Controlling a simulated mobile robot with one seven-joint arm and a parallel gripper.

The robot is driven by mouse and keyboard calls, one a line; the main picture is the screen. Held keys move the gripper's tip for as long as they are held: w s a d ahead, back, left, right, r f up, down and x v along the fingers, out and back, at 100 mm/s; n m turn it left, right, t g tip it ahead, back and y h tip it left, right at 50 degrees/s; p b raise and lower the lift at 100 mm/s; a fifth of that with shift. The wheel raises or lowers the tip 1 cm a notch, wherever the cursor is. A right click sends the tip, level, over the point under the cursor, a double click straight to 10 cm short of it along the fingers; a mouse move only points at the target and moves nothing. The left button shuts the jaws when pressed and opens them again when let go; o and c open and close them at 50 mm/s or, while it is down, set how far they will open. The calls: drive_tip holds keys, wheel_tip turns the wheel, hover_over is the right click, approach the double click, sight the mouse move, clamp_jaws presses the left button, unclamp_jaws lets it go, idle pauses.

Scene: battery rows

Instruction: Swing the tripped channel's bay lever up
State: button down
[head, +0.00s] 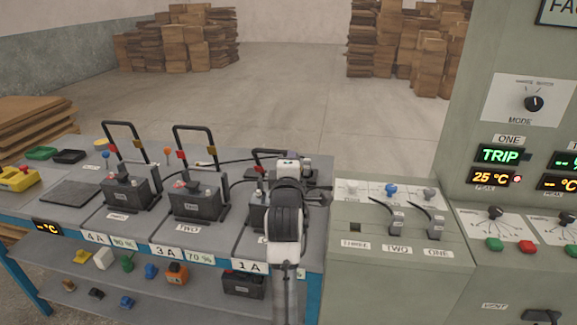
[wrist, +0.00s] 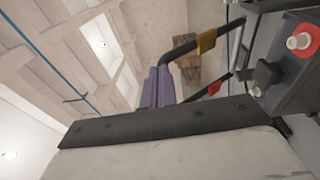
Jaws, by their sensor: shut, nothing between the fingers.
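The panel display (head: 500,155) under ONE reads TRIP in green, with 25 °C below. Three battery bays stand on the bench. The left bay's black lever (head: 124,126) and the middle bay's lever (head: 192,128), marked TWO, stand upright. The right bay's lever (head: 256,153) shows its top bar lower than the others; my arm hides much of this bay. My gripper is over the right bay, its fingers hidden in the head view. In the wrist view its purple fingers (wrist: 160,78) are shut and empty, close beside a black lever bar (wrist: 180,50) with yellow and red clips; contact is unclear.
A grey console (head: 400,265) with small levers marked TWO and ONE stands right of the bench. Black cables run behind the bays. Several small coloured parts lie on the lower shelf. A yellow device (head: 18,178) sits at the bench's left end.

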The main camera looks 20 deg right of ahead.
drive_tip(key=w+d+r, duration=0.1)
drive_tip(key=w+d+r+p, duration=0.1)
drive_tip(key=w, duration=0.1)
drive_tip(key=w+d+r, duration=0.1)
drive_tip(key=w, duration=0.1)
drive_tip(key=shift+d+r+p, duration=0.1)
drive_tip(key=shift+r+p, duration=0.15)
drive_tip(key=shift+p, duration=0.05)
drive_tip(key=shift+r, duration=0.25)
drive_tip(key=shift+d, duration=0.1)
